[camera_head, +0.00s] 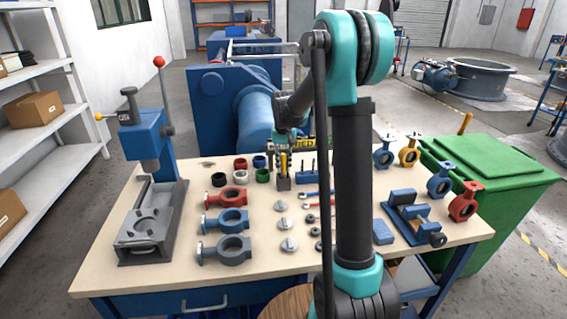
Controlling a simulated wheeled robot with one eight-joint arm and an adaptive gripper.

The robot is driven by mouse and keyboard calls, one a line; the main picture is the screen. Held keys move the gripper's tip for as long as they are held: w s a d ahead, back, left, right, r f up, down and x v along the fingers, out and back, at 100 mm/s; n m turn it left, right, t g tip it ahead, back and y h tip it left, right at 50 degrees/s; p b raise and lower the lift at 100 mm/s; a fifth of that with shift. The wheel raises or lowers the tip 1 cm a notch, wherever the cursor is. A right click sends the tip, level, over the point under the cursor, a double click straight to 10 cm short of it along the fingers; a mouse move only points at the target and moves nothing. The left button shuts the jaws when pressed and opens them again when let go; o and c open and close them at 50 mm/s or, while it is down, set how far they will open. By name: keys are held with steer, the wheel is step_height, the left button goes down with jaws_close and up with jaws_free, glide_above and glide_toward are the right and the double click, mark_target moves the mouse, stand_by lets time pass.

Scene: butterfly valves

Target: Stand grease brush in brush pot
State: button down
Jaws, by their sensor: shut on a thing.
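My gripper (285,156) reaches down over the far middle of the workbench. It is shut on a slim upright thing with a yellow part, which appears to be the grease brush (284,164). A small grey pot (284,184), likely the brush pot, stands on the bench directly below. The brush's lower end meets the pot's top in this view. I cannot tell whether it is inside the pot or just above or behind it. My own arm hides part of the bench to the right.
Coloured rings (241,163) lie left of the pot, and a blue tool block (307,177) stands close on its right. Valve bodies (225,220) and metal discs (284,223) lie nearer. A press (150,200) stands left, a vice (412,222) right.

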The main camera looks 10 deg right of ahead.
steer(key=c, duration=1.4)
jaws_free()
steer(key=shift+o, duration=0.2)
step_height(320, 180, up, 12)
steer(key=shift+f, duration=0.1)
